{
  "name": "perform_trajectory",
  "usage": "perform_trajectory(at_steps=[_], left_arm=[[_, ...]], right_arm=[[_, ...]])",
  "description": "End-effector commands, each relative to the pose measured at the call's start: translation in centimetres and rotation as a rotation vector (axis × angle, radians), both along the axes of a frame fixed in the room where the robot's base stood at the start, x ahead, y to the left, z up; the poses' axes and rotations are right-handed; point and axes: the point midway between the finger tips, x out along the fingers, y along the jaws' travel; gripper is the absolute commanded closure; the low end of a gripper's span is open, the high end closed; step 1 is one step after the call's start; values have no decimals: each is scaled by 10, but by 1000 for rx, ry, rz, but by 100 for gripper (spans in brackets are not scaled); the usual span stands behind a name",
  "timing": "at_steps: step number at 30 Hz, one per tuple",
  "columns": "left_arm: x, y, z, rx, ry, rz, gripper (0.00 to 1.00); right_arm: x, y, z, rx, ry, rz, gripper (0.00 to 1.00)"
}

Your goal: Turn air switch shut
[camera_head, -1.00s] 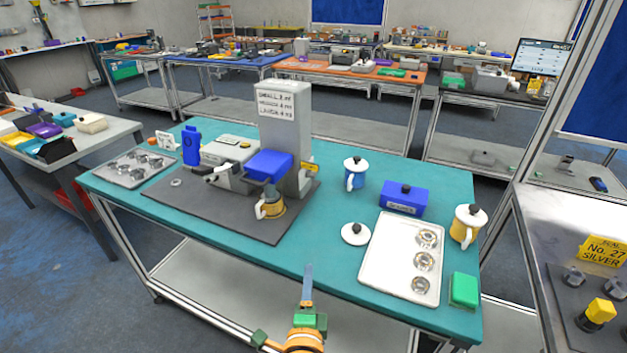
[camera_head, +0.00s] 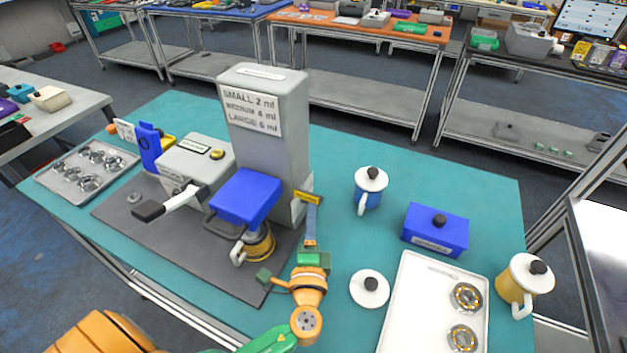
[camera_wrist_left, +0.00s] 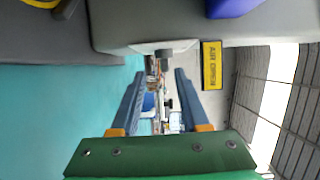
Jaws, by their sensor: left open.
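A tall grey machine (camera_head: 268,125) stands on the dark mat, with a blue block (camera_head: 245,195) on its front. A yellow label plate (camera_head: 307,197) is at its lower right side; in the left wrist view the yellow plate (camera_wrist_left: 211,65) carries dark lettering. A small grey knob-like part (camera_wrist_left: 164,54) sticks out beside that plate in the wrist view, just beyond the fingertips. My left gripper (camera_head: 311,210) is open and empty, close to the machine's right side. In the wrist view its two fingers (camera_wrist_left: 160,73) stand apart, with the knob-like part roughly between them. My right gripper is out of view.
A cup (camera_head: 262,243) sits under the blue block. Teal tabletop is free behind the mug.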

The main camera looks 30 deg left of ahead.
Motion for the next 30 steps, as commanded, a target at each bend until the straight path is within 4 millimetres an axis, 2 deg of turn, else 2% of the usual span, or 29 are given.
perform_trajectory(at_steps=[3, 9, 13, 19, 20, 24, 30], left_arm=[[18, 9, 4, 3, -2, 1, 55], [52, 25, 1, 1, 0, 0, 55], [61, 30, 0, 0, 1, 1, 55], [61, 30, -1, -1, 2, 0, 55], [61, 30, -1, -1, 2, 0, 60], [61, 30, -1, -1, 2, 1, 98], [61, 30, -1, 0, 2, 2, 100]], right_arm=[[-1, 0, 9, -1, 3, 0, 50], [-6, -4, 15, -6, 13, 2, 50], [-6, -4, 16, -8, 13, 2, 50], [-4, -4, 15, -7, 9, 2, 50], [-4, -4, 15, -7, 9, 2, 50], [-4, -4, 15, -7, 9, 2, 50], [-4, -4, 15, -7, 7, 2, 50]])
